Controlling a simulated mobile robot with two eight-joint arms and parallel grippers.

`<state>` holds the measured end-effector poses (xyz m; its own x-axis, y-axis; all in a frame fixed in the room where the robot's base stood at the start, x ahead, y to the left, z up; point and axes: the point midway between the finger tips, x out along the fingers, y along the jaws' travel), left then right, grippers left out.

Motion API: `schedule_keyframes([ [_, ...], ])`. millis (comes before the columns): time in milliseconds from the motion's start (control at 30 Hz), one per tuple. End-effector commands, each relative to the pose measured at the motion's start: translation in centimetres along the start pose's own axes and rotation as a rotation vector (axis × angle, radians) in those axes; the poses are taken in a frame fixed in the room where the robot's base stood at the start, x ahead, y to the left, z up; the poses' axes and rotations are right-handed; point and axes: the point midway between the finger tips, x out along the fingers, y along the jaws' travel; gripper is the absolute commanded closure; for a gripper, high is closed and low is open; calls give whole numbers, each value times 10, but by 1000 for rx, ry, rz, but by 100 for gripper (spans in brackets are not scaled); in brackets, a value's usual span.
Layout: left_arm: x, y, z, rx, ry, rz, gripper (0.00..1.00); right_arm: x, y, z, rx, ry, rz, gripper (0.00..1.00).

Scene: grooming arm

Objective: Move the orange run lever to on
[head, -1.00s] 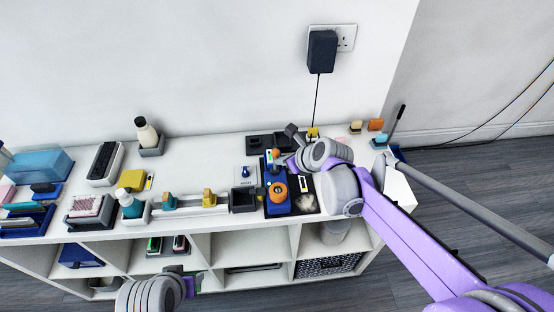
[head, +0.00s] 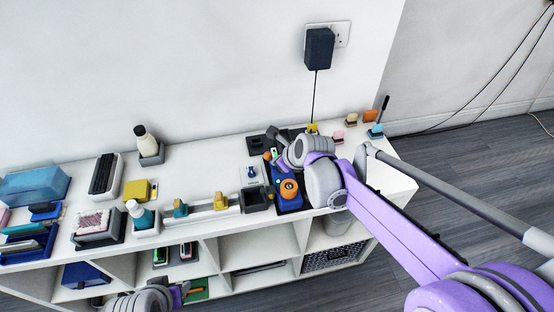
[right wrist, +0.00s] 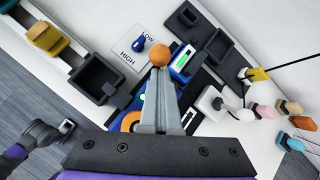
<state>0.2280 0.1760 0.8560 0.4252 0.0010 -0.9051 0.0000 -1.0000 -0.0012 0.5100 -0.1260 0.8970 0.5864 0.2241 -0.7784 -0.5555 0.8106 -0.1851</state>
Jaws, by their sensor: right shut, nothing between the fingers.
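The orange ball knob of the run lever (right wrist: 160,55) shows just beyond my right fingertips in the right wrist view. It also shows in the head view (head: 267,156), at the back left of the blue machine (head: 290,202). My right gripper (right wrist: 161,76) is shut, with its tips at the knob and nothing between them. Whether they touch it I cannot tell. The lever's stem is hidden behind the fingers. A lit green strip (right wrist: 183,60) shows on a blue part beside the knob. My left gripper (head: 184,289) is low in front of the shelf; its fingers are too small to read.
A LOW/HIGH plate with a blue knob (head: 251,172) lies left of the machine. An open dark box (head: 254,199) stands in front of it. A dark tray (right wrist: 217,48) lies behind. Several small brushes stand at the right end of the white shelf (head: 225,152).

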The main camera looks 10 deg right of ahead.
Motion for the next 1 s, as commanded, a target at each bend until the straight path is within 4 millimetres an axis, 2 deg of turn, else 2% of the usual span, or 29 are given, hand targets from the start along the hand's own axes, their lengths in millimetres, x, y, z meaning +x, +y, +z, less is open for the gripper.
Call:
schedule_keyframes([
  [767,0,0,0,0,0,0,50,2,5,7,1,-12,4,100],
  [1000,-6,0,-4,0,2,0,50,-5,3,13,1,-13,3,100],
])
